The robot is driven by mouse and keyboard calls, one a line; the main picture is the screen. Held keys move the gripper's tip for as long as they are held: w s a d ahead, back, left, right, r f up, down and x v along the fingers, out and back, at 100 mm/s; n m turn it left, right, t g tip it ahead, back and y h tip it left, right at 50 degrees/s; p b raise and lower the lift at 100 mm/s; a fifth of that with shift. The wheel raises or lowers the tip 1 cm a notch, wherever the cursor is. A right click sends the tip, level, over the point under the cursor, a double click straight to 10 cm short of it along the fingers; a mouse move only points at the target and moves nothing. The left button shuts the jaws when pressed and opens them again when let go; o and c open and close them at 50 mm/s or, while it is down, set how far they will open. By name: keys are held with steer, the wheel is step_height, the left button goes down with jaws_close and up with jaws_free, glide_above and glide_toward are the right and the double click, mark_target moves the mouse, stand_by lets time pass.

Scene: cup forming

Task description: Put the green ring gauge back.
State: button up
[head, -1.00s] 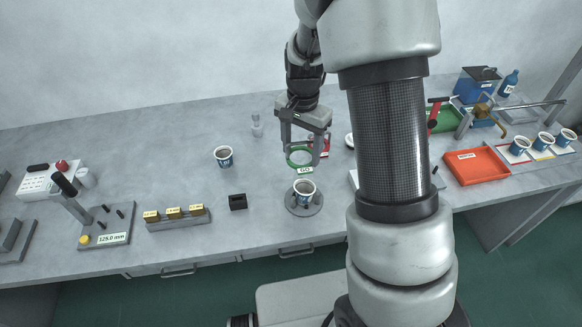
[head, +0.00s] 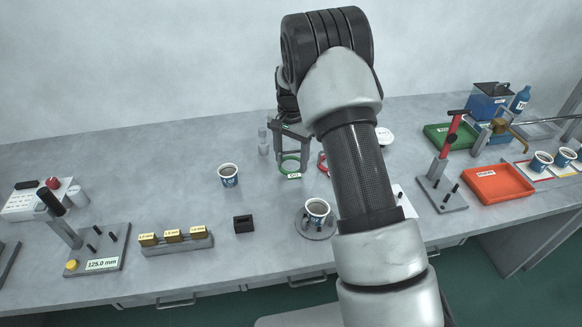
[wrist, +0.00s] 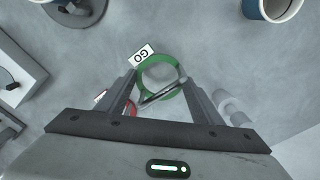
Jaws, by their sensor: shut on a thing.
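The green ring gauge (head: 282,166) carries a white GO tag and is held between the fingertips of my gripper (head: 291,158). The wrist view also shows the ring (wrist: 143,68) between both fingers (wrist: 158,84). It is over the table behind the cup stand; I cannot tell whether it touches the table. A red ring (head: 322,162) is close to its right, partly hidden by my arm. In the wrist view the red ring (wrist: 131,108) shows partly behind a finger.
A paper cup (head: 317,209) stands on a round stand (head: 303,227) in front. Another cup (head: 228,177) is to the left, and small clear cylinders (head: 263,141) are just left of my gripper.

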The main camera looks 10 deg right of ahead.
steer(key=shift+f, duration=1.6)
steer(key=shift+f, duration=0.1)
steer(key=shift+f, duration=0.15)
steer(key=o, duration=1.1)
